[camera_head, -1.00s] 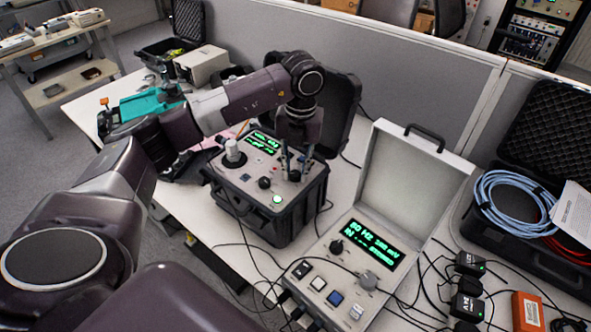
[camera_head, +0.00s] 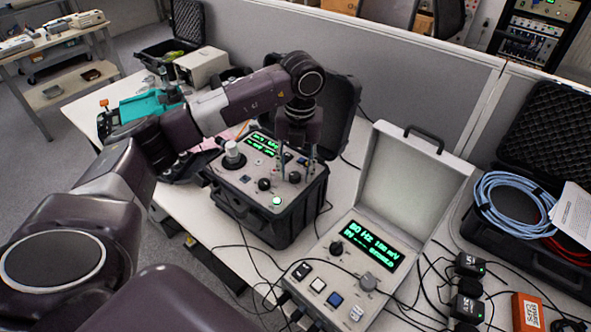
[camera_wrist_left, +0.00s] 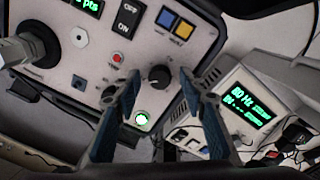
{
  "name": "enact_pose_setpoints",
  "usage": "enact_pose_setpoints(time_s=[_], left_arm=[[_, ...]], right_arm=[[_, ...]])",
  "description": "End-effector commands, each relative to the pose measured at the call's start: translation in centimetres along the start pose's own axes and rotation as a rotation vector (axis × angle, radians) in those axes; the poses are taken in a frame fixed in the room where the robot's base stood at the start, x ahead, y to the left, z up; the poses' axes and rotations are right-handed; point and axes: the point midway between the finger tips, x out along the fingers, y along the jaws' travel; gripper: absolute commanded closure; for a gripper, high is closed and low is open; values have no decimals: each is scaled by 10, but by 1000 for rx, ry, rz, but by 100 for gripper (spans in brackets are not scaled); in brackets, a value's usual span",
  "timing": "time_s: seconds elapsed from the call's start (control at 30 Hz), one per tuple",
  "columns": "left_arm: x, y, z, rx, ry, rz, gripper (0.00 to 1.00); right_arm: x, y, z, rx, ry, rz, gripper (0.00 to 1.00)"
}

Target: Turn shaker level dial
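The shaker unit (camera_head: 240,182) is a black case with a light panel, a green display and a white cylinder (camera_head: 232,148). My left gripper (camera_head: 296,172) points down over the right part of this panel. A black dial (camera_head: 294,178) shows between its fingertips. In the left wrist view the blue-padded fingers are apart, with the dial (camera_wrist_left: 159,76) between and slightly beyond them; contact is not visible. A second black knob (camera_head: 264,184) sits to the left of the dial, near a lit green button (camera_head: 277,201). My right gripper is not in view.
The shaker's open lid (camera_head: 340,110) rises behind my wrist. Cables cross the table front. A black case with coiled blue cable (camera_head: 510,200) is at far right.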

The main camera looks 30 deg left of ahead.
Motion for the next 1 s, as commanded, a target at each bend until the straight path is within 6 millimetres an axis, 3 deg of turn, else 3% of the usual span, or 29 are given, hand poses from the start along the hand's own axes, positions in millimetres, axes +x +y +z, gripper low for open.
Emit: enact_pose_setpoints(time_s=[0.27,0.7,1.0], left_arm=[[-13,-1,0,1,0,-2,62],[-102,0,1,-1,-3,0,62],[-119,0,0,0,0,0,62]], right_arm=[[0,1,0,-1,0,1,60],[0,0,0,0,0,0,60],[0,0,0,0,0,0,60]])
